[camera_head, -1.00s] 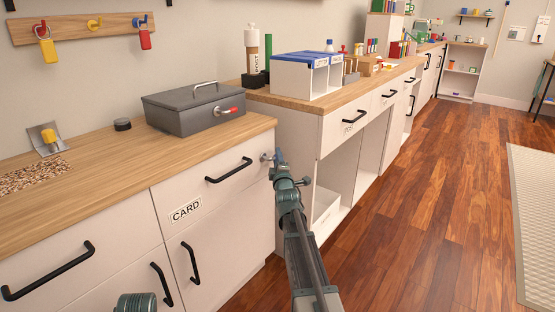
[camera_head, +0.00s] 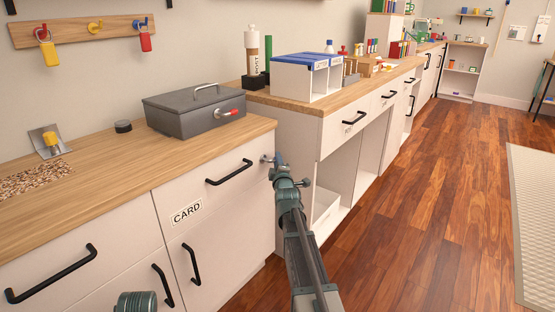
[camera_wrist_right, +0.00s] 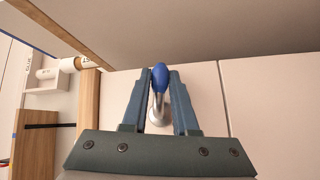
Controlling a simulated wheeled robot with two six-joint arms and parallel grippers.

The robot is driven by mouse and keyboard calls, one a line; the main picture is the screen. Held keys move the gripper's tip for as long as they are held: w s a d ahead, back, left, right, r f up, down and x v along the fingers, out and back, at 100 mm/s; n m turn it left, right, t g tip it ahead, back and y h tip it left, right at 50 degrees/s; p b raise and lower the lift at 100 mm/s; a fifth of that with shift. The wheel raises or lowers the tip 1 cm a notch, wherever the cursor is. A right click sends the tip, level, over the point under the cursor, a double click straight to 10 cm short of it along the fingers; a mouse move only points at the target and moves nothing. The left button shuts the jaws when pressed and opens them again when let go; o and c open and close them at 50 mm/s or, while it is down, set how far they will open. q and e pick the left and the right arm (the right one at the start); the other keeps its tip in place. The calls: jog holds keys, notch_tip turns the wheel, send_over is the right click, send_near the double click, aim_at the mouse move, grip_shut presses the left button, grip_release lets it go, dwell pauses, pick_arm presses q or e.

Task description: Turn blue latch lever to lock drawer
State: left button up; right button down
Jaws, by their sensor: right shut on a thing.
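The blue latch lever (camera_wrist_right: 160,69) has a blue tip on a silver stem and round base, and points up in the right wrist view. My right gripper (camera_wrist_right: 160,88) has its two fingers on either side of it, shut on it. In the head view my right gripper (camera_head: 277,160) reaches the latch at the upper right corner of the cabinet front, covering most of the lever. The drawer (camera_head: 230,192) beside it, with a black handle and CARD label, looks flush with the cabinet.
A grey metal box (camera_head: 180,118) with a red-tipped handle stands on the wooden counter (camera_head: 105,190) above the drawer. A second counter (camera_head: 345,97) with blue-topped white file boxes stands to the right. The wooden floor (camera_head: 420,220) at right is open.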

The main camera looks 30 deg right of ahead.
jog(key=shift+a+f+m+g+y+p, duration=0.1)
jog(key=shift+m+g+y+p, duration=0.3)
jog(key=shift+m+g+p, duration=0.85)
jog(key=shift+s+a+f+m+g+y+p, duration=0.2)
jog(key=shift+a+f+m+g+y+p, duration=0.25)
jog(key=shift+m+g+y+p, duration=1.1)
jog(key=shift+s+a+f+m+g+y+p, duration=0.4)
jog(key=shift+y+p, duration=0.8)
jog(key=shift+p, duration=1)
jog(key=shift+s+a+f+m+g+y+p, duration=0.1)
jog(key=shift+a+f+m+g+y+p, duration=0.35)
jog(key=shift+m+g+y+p, duration=1.1)
jog(key=shift+a+r+n+t+p, duration=0.2)
jog(key=shift+n+t+p, duration=0.15)
jog(key=shift+n+t, duration=0.15)
jog(key=c, duration=0.7)
grip_release()
jog(key=shift+p+v, duration=4.9)
jog(key=shift+v, duration=1.95)
